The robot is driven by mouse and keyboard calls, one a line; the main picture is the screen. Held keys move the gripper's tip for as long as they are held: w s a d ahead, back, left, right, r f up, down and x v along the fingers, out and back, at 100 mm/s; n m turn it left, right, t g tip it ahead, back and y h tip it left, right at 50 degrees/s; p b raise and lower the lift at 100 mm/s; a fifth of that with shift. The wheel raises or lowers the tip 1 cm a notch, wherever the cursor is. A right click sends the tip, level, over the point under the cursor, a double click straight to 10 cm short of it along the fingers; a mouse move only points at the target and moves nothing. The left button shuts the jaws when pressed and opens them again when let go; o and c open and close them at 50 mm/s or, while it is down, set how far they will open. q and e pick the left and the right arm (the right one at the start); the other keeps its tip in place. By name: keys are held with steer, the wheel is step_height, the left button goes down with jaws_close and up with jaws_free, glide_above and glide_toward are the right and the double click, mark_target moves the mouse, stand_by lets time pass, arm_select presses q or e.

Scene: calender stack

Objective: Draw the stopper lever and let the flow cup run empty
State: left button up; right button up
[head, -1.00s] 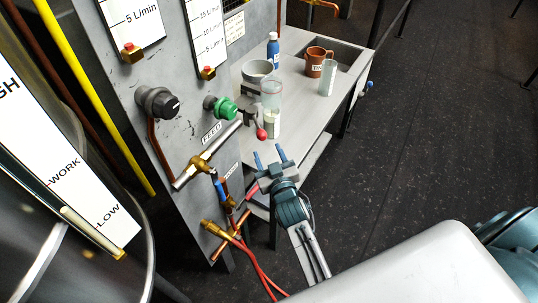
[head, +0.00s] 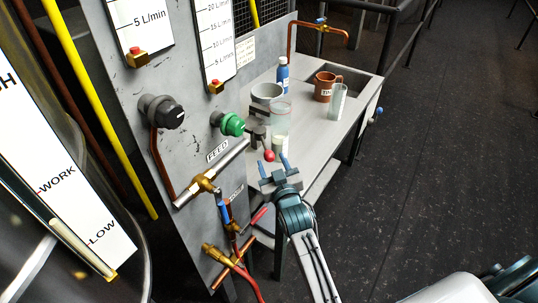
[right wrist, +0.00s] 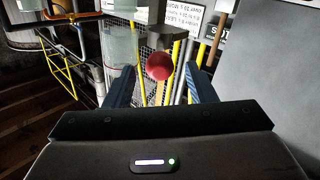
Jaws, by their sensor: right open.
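The stopper lever's red ball knob (head: 269,155) juts from a dark fitting under the clear flow cup (head: 281,116), beside the grey panel. In the right wrist view, the knob (right wrist: 159,66) appears between the fingers, a little beyond their tips. The flow cup (right wrist: 121,44) stands left of it there, and its contents are hard to make out. My right gripper (head: 273,164) is open and empty, with its fingertips close to the knob; contact cannot be told. A pale vessel (head: 279,144) shows partly below the cup. My left gripper is not in view.
A green knob (head: 232,124) and brass valve (head: 205,183) stick out from the panel. The floor at right is clear.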

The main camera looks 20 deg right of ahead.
mark_target(271, 160)
steer(key=w, duration=0.3)
steer(key=shift+w+d, duration=0.15)
steer(key=shift+w, duration=0.35)
steer(key=shift+c, duration=0.8)
jaws_close()
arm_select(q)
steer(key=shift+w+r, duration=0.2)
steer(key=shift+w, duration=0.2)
